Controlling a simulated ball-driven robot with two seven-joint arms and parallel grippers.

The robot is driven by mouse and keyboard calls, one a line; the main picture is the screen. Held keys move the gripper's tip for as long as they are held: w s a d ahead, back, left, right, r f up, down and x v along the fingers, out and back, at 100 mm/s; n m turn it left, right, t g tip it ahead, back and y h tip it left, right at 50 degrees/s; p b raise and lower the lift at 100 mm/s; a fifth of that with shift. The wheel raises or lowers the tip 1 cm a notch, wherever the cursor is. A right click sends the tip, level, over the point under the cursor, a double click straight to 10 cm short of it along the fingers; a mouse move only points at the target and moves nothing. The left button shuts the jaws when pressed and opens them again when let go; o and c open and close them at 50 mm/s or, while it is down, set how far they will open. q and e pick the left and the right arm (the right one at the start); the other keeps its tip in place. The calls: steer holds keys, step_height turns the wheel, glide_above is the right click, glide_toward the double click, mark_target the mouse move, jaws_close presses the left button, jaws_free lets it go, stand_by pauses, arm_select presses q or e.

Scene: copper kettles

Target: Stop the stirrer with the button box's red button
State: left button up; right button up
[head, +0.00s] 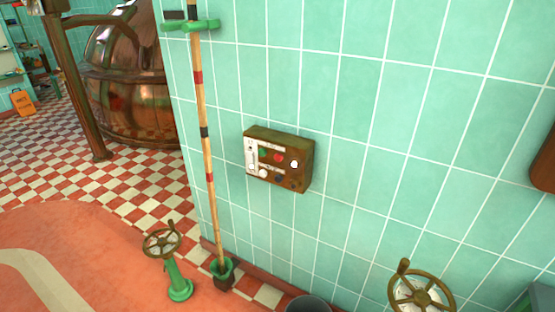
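The button box (307,166) is a brown box fixed to the green tiled wall, near the middle of the head view. Its front carries several round buttons and a pale strip on its left side. The red button (279,157) is in the upper row, between a green button (263,153) and a white one (295,164). A large copper kettle (128,80) stands at the upper left; the stirrer cannot be made out. Neither of my grippers is in the head view.
A striped pole (207,150) stands left of the box in a green foot. A green pedestal with a handwheel (162,240) is at the lower left, another handwheel (421,289) at the lower right. A dark bucket rim (308,304) shows at the bottom. Checkered floor (135,190) is open at left.

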arm_select(q)
jaws_close()
stand_by(1.7)
